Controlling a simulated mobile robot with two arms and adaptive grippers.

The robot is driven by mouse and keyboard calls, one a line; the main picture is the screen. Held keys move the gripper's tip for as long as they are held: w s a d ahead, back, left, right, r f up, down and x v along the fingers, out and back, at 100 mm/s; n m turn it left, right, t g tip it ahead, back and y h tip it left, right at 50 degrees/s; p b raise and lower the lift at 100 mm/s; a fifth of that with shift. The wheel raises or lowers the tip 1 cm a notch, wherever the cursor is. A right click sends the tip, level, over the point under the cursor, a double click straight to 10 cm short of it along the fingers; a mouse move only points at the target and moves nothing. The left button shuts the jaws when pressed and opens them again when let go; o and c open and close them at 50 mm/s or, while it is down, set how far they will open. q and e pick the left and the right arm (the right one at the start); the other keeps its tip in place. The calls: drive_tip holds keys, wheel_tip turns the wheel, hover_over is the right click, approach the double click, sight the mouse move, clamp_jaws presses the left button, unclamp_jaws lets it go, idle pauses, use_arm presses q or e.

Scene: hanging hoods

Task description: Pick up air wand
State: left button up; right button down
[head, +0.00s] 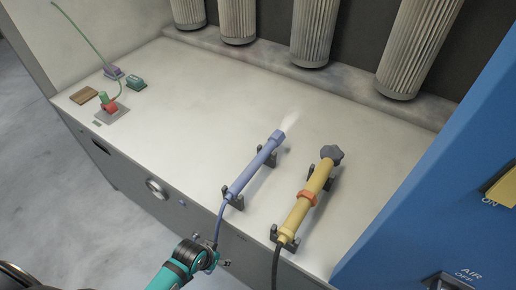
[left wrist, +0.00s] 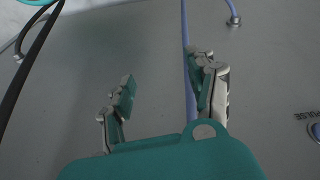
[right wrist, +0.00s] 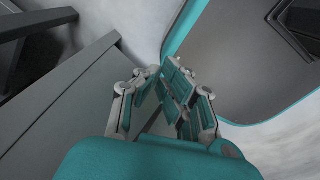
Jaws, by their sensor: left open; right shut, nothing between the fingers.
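A slim blue wand (head: 257,165) lies on black holders on the bench, with white mist at its far tip. Its blue hose (head: 219,222) runs down over the front edge and also shows in the left wrist view (left wrist: 186,28). A yellow wand (head: 306,203) with an orange collar and dark knob rests on holders to its right. I cannot tell from labels which is the air wand. My left gripper (head: 214,258) is open and empty by the bench front; its fingers (left wrist: 166,82) are close to the blue hose. My right gripper (right wrist: 161,78) is shut and empty, away from both wands.
Ribbed grey cylinders (head: 313,35) hang above the bench's back. A blue panel (head: 440,190) with AIR OFF and ON markings stands at the right. Small items, including a red-and-green piece (head: 109,104), sit at the far left. The bench's middle left is clear.

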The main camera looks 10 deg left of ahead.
use_arm(q)
drive_tip(key=w+d+r+m+h+p, duration=0.1)
drive_tip(key=w+d+r, duration=0.15)
drive_tip(key=r, duration=0.75)
drive_tip(key=w+d+r+m+t+h+p, duration=0.1)
drive_tip(key=w+r+p, duration=0.15)
drive_tip(key=r, duration=0.75)
drive_tip(key=w+d+r+m+h+p, duration=0.1)
drive_tip(key=w+d+r, duration=0.15)
drive_tip(key=r, duration=0.75)
drive_tip(key=w+a+r+n+g, duration=0.1)
drive_tip(key=w+a+r, duration=0.3)
drive_tip(key=a+r, duration=0.35)
drive_tip(key=p, duration=0.2)
approach(242, 176)
drive_tip(key=shift+y, duration=0.3)
drive_tip(key=x, duration=0.5)
drive_tip(key=shift+d+f, duration=0.1)
drive_tip(key=x, duration=0.2)
drive_tip(key=p+x, duration=0.1)
drive_tip(key=x, duration=0.1)
drive_tip(key=shift+d, duration=0.25)
drive_tip(key=shift+w+d+f, duration=0.15)
drive_tip(key=shift+w+f, duration=0.1)
drive_tip(key=shift+f, duration=0.25)
drive_tip(key=c, duration=0.4)
clamp_jaws()
